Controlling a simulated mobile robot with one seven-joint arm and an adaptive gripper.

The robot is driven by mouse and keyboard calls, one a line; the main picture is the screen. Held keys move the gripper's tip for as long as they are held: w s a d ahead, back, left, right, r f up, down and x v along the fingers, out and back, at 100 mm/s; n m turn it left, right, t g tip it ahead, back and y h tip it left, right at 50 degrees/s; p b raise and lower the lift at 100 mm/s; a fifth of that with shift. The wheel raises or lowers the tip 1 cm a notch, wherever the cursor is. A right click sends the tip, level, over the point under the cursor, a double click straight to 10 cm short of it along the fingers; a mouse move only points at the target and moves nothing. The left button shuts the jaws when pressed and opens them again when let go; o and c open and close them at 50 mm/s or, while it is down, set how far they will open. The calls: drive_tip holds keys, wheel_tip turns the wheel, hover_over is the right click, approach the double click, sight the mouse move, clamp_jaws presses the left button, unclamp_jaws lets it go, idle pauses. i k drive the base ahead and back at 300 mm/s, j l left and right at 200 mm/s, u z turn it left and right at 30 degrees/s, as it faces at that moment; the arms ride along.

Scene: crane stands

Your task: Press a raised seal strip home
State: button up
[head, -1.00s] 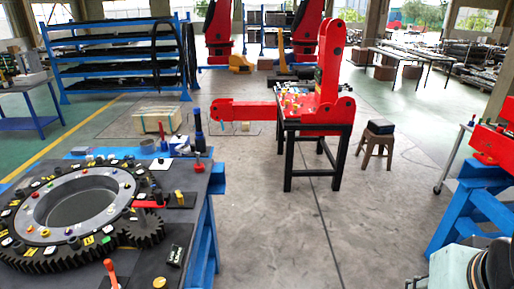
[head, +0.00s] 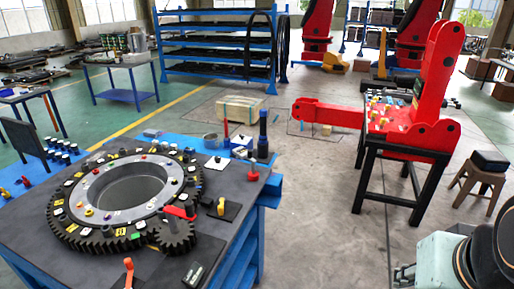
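A dark workbench (head: 95,262) with blue legs stands at the left front. On it lies a large black toothed ring (head: 62,238) with a grey inner ring (head: 128,217) around an open hole. Small coloured knobs and yellow and white tags sit on the ring. A small black gear (head: 176,238) lies against its right front edge, with a red bar (head: 181,212) just behind it. I cannot make out a raised seal strip for certain. My gripper is not in view; only part of my arm shows at the lower right.
An orange-red handle (head: 128,268) stands at the bench front. A dark upright post (head: 263,135) and a red knob (head: 253,174) are at its far right corner. A red crane arm (head: 400,130) on a black stand and a stool (head: 482,178) are right. Floor between is clear.

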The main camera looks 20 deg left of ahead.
sight(175, 198)
drive_tip(key=i+u, duration=0.2)
drive_tip(key=u, duration=0.2)
drive_tip(key=i+u, duration=0.2)
drive_tip(key=u, duration=0.2)
drive_tip(key=i+l+u, duration=0.1)
drive_tip(key=u, duration=0.35)
drive_tip(key=i+l+u, duration=0.2)
drive_tip(key=u, duration=0.2)
drive_tip(key=i+l+u, duration=0.2)
drive_tip(key=u, duration=0.2)
